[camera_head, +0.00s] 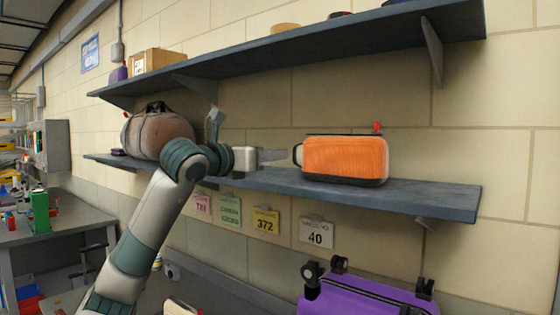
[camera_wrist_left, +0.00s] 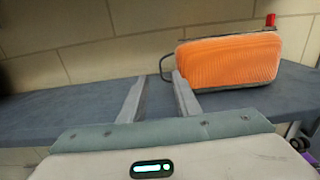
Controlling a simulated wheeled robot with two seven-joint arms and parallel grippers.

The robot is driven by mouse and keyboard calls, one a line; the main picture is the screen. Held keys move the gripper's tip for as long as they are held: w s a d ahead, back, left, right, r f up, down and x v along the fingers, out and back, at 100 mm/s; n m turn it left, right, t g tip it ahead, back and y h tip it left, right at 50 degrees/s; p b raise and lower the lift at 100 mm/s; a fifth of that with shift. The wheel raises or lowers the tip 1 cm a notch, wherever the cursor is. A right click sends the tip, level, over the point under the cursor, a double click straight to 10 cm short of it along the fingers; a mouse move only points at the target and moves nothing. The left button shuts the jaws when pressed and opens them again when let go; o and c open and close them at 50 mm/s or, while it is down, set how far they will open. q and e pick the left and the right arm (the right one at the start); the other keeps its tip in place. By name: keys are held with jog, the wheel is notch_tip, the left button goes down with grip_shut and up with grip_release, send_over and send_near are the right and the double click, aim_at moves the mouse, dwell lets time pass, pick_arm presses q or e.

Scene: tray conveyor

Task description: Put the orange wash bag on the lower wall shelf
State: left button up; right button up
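The orange wash bag (camera_head: 345,158) stands upright on the lower wall shelf (camera_head: 430,196), with dark edging and a red tab on top. My left gripper (camera_head: 285,155) is just left of the bag, at about its height, with its fingers pointing toward the bag's dark side loop. In the left wrist view the fingers of my left gripper (camera_wrist_left: 157,78) are apart with nothing between them. There the bag (camera_wrist_left: 232,60) is beyond and right of the fingertips, and its loop is close to the right fingertip. I cannot tell whether they touch. My right gripper is not in view.
A brown-grey bag (camera_head: 160,132) sits on the lower shelf behind my left arm. The upper shelf (camera_head: 300,47) with a cardboard box (camera_head: 157,61) hangs above. The lower shelf's right end is clear.

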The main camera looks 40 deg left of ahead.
pick_arm(q)
jog(key=shift+s+d+b, duration=0.15)
jog(key=shift+s+b, duration=0.15)
jog(key=shift+s, duration=0.95)
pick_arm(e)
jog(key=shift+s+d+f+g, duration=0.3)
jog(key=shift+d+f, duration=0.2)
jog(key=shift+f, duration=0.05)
